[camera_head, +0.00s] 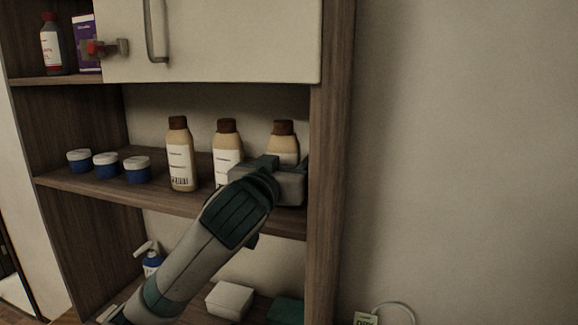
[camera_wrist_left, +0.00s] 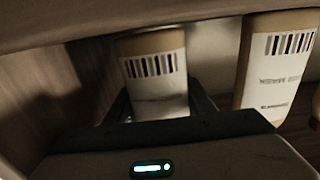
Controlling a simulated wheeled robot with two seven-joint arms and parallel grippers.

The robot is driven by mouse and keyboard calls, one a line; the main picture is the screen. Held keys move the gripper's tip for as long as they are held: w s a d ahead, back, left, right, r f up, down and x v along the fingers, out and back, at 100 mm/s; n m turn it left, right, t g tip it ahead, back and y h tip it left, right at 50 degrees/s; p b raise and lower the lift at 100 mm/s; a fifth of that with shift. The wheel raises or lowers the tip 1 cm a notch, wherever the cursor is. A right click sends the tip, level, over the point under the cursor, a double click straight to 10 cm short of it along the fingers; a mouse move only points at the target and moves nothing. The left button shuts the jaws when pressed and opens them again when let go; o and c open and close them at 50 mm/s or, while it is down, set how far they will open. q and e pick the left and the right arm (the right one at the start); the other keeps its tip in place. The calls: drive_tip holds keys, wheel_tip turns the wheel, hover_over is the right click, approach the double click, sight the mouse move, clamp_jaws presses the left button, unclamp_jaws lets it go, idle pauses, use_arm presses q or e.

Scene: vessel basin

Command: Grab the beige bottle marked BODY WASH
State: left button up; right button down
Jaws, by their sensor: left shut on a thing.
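Three beige bottles with brown caps stand in a row on the middle shelf in the head view: the left bottle (camera_head: 180,155), the middle bottle (camera_head: 227,140) and the right bottle (camera_head: 283,143). Their label words are too small to read. My left gripper (camera_head: 287,162) is shut on the right bottle, which is upright and partly hidden by the gripper. In the left wrist view the held bottle (camera_wrist_left: 155,75) sits between the two fingers, its barcode showing. A neighbouring bottle (camera_wrist_left: 275,70) shows to the right of it. My right gripper is not in view.
Several blue jars with white lids (camera_head: 106,165) stand left on the same shelf (camera_head: 75,184). The cabinet's right side panel (camera_head: 331,120) is close to the gripper. A closed white door (camera_head: 220,40) is above. A pump bottle (camera_head: 151,259) and white box (camera_head: 230,299) are below.

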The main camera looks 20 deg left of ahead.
use_arm(q)
drive_tip(key=s+r+b, duration=0.1)
drive_tip(key=s+b, duration=0.1)
drive_tip(key=s, duration=0.1)
drive_tip(key=s+r+b, duration=0.1)
drive_tip(key=s+b, duration=0.2)
drive_tip(key=s, duration=0.1)
drive_tip(key=s+r+b, duration=0.1)
drive_tip(key=s+b, duration=0.1)
drive_tip(key=s, duration=0.2)
drive_tip(key=shift+d+r+b, duration=0.1)
drive_tip(key=shift+r+b, duration=0.2)
drive_tip(key=shift+s+b, duration=0.35)
drive_tip(key=shift+s, duration=0.1)
drive_tip(key=b, duration=0.6)
approach(283, 152)
drive_tip(key=shift+s+a+f, duration=0.15)
drive_tip(key=shift+s+a, duration=0.05)
drive_tip(key=shift+s, duration=0.35)
drive_tip(key=shift+s+a+f, duration=0.2)
drive_tip(key=shift+s, duration=0.3)
